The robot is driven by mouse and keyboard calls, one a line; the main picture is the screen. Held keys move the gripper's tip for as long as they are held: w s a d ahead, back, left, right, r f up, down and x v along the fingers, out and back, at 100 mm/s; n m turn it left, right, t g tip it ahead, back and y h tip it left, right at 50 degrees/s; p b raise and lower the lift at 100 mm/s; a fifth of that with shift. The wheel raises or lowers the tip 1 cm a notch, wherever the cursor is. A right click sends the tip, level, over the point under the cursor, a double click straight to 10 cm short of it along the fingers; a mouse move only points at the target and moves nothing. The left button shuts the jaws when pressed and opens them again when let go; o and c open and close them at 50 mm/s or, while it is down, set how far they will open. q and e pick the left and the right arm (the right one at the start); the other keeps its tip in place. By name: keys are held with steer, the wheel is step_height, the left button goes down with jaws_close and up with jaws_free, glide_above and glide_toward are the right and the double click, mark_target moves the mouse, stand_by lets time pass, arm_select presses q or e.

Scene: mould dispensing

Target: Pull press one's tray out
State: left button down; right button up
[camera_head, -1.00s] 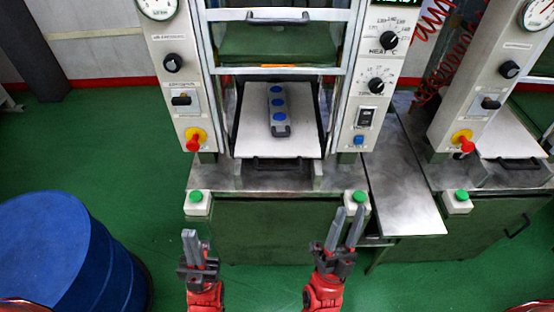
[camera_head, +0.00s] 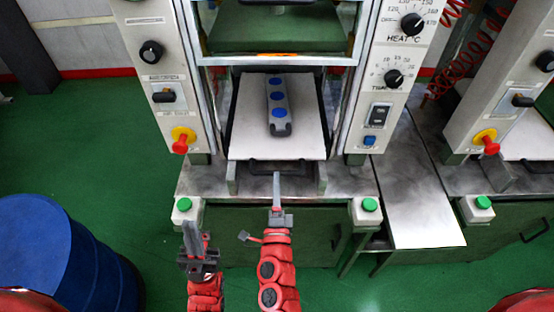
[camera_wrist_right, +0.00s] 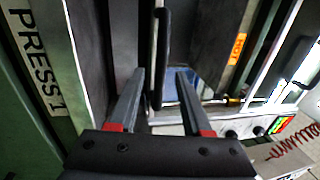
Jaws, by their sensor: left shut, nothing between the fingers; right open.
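Press one's tray (camera_head: 244,120) is a pale plate with dark edges in the lower opening of the middle press. A grey mould (camera_head: 280,130) with three blue round spots lies on it. The tray's dark handle (camera_head: 262,166) is at its front edge. My right gripper (camera_head: 277,175) is open at the handle, partly covering it. In the right wrist view, a dark bar that looks like the handle (camera_wrist_right: 162,50) lines up between the open fingers (camera_wrist_right: 160,75); contact cannot be told. My left gripper (camera_head: 192,228) is shut and empty, left of the right one, in front of the press.
Green buttons (camera_head: 183,204) (camera_head: 369,204) sit at the bench's front corners. A red knob (camera_head: 181,146) is on the left post. A metal side table (camera_head: 425,215) and a second press stand right. A blue drum (camera_head: 40,240) stands left. A "PRESS 1" label (camera_wrist_right: 35,60) shows in the wrist view.

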steer(key=w, duration=0.3)
steer(key=w+r+p, duration=0.1)
steer(key=w, duration=0.3)
steer(key=shift+r, duration=0.15)
steer(key=shift+d, duration=0.1)
jaws_close()
steer(key=shift+r, duration=0.1)
